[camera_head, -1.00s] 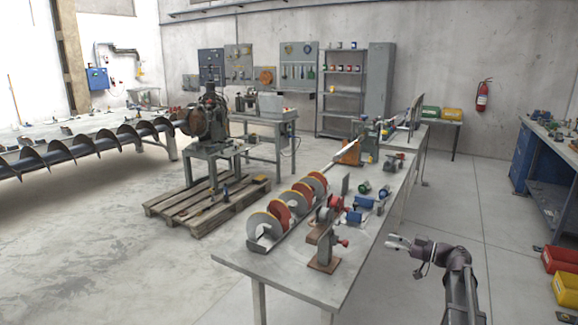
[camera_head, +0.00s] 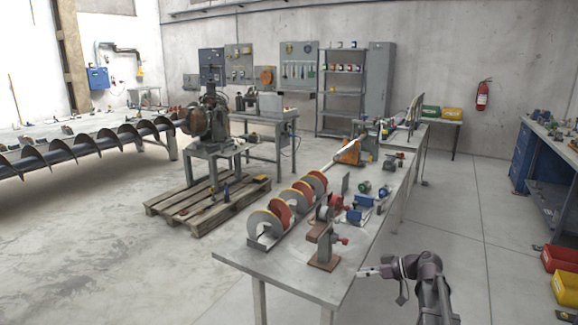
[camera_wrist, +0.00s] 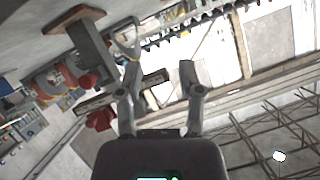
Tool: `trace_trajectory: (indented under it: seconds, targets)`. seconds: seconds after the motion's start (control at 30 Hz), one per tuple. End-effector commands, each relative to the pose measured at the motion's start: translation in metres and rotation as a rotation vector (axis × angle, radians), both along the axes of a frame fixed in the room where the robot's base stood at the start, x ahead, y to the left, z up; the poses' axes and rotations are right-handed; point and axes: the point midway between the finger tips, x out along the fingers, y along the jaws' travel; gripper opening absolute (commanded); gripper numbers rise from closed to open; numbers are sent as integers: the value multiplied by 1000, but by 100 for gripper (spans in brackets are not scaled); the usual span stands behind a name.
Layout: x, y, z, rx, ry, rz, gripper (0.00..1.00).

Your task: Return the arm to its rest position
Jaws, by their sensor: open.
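My gripper (camera_head: 368,273) is at the lower right in the head view, just beside the right edge of the long grey workbench (camera_head: 285,275). It points left toward the bench. In the wrist view, the two fingers of my gripper (camera_wrist: 160,85) stand apart with nothing between them. The brown and grey auger positioner stand (camera_head: 322,245) is on the near end of the bench, left of my gripper and apart from it. In the wrist view, the stand (camera_wrist: 90,45) shows tilted at the upper left, with red knobs close to the left finger.
An auger (camera_head: 285,212) with red and grey flights lies along the bench. Blue parts (camera_head: 356,210) lie behind the stand. Red and yellow bins (camera_head: 562,260) stand on the floor at the right. The floor (camera_head: 470,240) between the bench and the blue workbench (camera_head: 545,160) is clear.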

Motion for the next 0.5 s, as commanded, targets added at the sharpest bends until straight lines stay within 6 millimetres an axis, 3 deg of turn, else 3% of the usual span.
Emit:
trace_trajectory:
  seconds: [0.03, 0.2, 0.5]
  targets:
    - [-14, 14, -10, -36, 67, 0, 48]
    - [-46, 42, -42, -175, 297, -46, 48]
    - [-107, 65, -86, -452, 618, -228, 48]
